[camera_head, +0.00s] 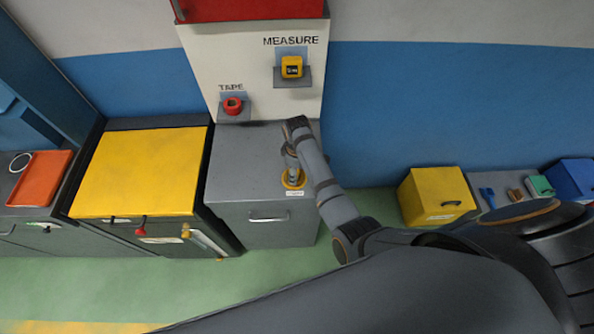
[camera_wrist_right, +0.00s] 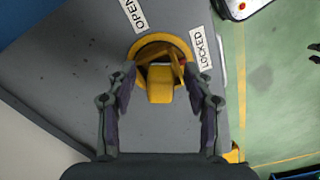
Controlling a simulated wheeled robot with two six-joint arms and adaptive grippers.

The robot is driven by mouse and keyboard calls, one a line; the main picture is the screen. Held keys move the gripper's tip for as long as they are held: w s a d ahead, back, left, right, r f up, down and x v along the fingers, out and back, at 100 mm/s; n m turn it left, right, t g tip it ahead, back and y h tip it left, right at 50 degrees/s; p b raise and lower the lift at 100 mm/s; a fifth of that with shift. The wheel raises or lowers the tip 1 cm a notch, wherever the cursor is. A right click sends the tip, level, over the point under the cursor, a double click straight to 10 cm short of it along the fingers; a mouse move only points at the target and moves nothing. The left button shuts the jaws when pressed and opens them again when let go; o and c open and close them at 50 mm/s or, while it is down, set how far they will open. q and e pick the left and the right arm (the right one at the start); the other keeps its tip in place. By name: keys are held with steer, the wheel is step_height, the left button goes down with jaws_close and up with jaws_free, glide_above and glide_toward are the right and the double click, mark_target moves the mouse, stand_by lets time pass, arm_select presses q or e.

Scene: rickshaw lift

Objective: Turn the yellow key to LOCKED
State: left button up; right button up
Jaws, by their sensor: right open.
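The yellow key (camera_wrist_right: 160,85) stands up from a round yellow lock ring (camera_wrist_right: 150,46) on a grey cabinet top. My right gripper (camera_wrist_right: 160,88) is open, with one finger on each side of the key and gaps visible between. In the head view, my right gripper (camera_head: 292,168) points down over the ring (camera_head: 293,181) and hides most of the key. I cannot tell exactly which label the key faces. My left gripper is not in view.
The grey cabinet (camera_head: 235,165) has a drawer handle on its front. A yellow-topped cabinet (camera_head: 140,170) stands at its left, and a yellow box (camera_head: 436,197) at its right. Shelves with a red tape (camera_head: 232,105) and a yellow measure (camera_head: 292,67) hang behind.

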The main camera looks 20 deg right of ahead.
step_height(320, 180, up, 12)
stand_by(0.4)
